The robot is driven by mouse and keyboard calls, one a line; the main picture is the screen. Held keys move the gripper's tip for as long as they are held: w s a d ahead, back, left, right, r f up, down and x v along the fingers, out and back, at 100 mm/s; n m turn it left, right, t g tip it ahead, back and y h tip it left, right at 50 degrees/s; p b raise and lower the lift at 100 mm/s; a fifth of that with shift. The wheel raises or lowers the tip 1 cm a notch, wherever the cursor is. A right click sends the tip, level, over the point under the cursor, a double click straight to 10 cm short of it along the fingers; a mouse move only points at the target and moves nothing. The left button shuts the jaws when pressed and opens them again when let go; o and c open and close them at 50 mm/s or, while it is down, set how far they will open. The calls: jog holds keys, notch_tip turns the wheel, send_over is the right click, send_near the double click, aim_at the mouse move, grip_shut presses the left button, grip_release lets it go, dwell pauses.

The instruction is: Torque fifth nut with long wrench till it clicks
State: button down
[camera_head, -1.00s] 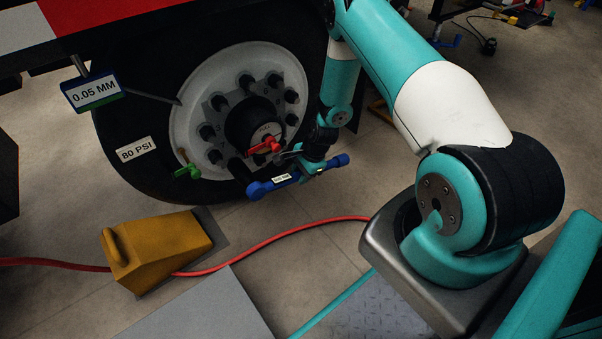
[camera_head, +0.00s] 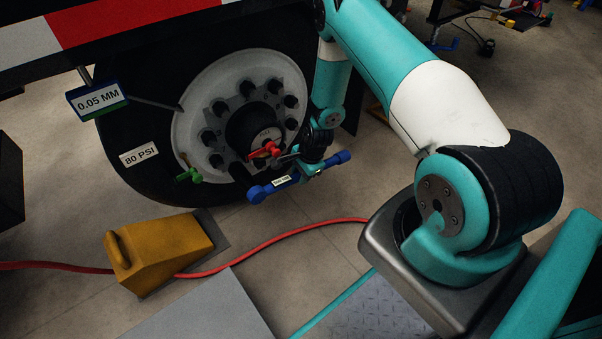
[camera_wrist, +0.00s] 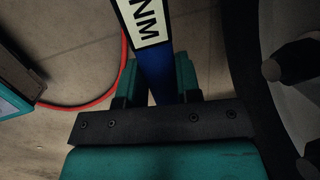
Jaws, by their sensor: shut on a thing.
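My gripper (camera_head: 312,170) is shut on the blue handle of the long wrench (camera_head: 257,194), in front of the wheel's lower right side. In the wrist view, the fingers (camera_wrist: 157,78) flank the blue shaft (camera_wrist: 158,68), which carries a pale label (camera_wrist: 143,20) reading "NM". The wrench lies slanted, its right end higher. Its left end is near a dark stud or socket (camera_head: 238,171) at the hub's bottom; I cannot tell whether it is seated on a nut. Several dark nuts (camera_head: 208,136) ring the hub.
A green valve piece (camera_head: 190,175) and an "80 PSI" tag (camera_head: 139,155) are on the wheel's left. A "0.05 MM" gauge (camera_head: 98,99) stands beside the tyre. A yellow chock (camera_head: 165,250) and red hose (camera_head: 290,233) lie on the floor.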

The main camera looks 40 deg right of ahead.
jog(key=shift+r, duration=0.2)
jog(key=shift+s+p, duration=0.35)
jog(key=shift+s, duration=0.25)
jog(key=shift+s+p, duration=0.3)
jog(key=shift+s, duration=0.85)
jog(key=shift+s+p, duration=0.5)
jog(key=shift+s, duration=0.35)
jog(key=shift+s+f, duration=0.1)
